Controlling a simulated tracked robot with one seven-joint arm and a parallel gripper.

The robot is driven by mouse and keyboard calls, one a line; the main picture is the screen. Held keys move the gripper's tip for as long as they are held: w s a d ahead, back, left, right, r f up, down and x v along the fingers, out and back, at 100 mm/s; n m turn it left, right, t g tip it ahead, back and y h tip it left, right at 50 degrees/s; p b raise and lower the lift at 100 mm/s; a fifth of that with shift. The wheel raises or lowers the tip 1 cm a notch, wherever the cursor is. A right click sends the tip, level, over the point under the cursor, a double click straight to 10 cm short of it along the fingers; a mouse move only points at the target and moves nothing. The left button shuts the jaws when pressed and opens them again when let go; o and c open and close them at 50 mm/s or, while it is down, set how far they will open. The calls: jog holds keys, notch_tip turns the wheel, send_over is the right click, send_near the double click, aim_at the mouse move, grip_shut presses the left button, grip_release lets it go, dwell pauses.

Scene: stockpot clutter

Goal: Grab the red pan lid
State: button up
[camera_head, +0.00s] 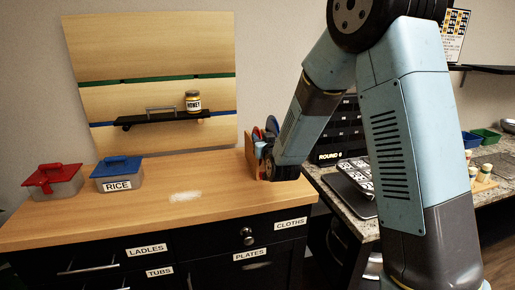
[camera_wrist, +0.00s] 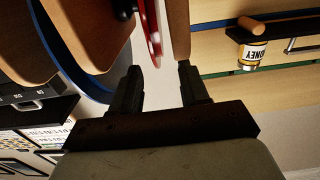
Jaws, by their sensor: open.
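The red pan lid (camera_wrist: 150,28) stands on edge in the wrist view, seen nearly edge-on beside a wooden panel. In the head view the red lid (camera_head: 256,135) shows at the wooden rack (camera_head: 249,155) on the counter's right end, partly behind my arm. My gripper (camera_wrist: 158,80) is open, with its fingers pointing at the lid. The lid's red edge lies between the two fingers in the picture; I cannot tell whether it touches either. The fingers are hidden in the head view.
A blue lid (camera_head: 271,125) stands beside the red one. Wooden dividers (camera_wrist: 90,25) are close to my left finger. A red-lidded box (camera_head: 52,182) and a blue-lidded RICE box (camera_head: 118,174) stand on the left. A honey jar (camera_head: 193,101) sits on a shelf.

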aim_at(260, 134)
jog(key=shift+x, duration=2.55)
jog(key=shift+d+r, duration=0.1)
jog(key=shift+r, duration=0.05)
jog(key=shift+c, duration=0.3)
grip_shut()
